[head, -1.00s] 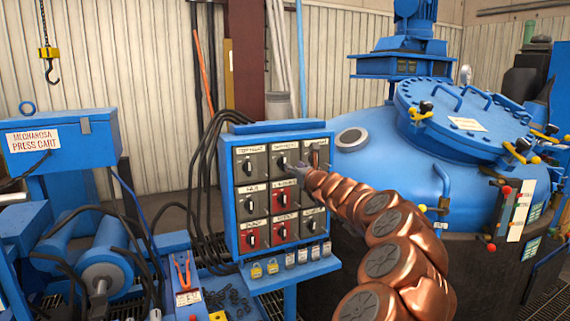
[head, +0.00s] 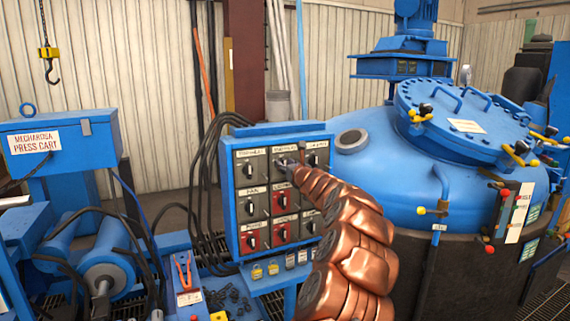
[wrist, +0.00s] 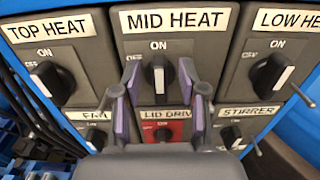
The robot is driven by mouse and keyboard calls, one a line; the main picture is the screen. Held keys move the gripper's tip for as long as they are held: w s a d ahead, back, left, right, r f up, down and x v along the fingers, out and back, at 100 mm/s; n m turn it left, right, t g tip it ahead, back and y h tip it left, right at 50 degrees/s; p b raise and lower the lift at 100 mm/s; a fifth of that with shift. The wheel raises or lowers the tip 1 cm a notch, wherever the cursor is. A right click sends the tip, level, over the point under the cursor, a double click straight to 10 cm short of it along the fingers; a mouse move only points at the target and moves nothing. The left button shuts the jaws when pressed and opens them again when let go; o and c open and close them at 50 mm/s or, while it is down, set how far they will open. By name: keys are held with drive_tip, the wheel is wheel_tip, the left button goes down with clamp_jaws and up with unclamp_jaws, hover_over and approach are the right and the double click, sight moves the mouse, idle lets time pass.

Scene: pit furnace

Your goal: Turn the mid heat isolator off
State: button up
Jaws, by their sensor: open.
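The MID HEAT isolator is a black rotary knob (wrist: 157,76) with a white mark on a grey plate, in the top middle of the blue switch panel (head: 231,205). Its white mark stands upright, pointing at ON; OFF is printed to its upper left. My gripper (wrist: 160,70) is open, its two purple-padded fingers to the left and right of the knob in the wrist view. I cannot tell whether they touch it or how deep they reach. In the head view my gripper (head: 284,163) is at the MID HEAT plate and covers most of that knob.
The TOP HEAT knob (wrist: 50,83) is to the left and the LOW HEAT knob (wrist: 271,75) to the right. Below are the FAN, red LID DRIVE (wrist: 163,131) and STIRRER switches. A large blue furnace vessel (head: 400,180) stands to the right; black cables run left of the panel.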

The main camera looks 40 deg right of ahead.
drive_tip(key=shift+w, duration=0.1)
drive_tip(key=shift+c, duration=0.4)
clamp_jaws()
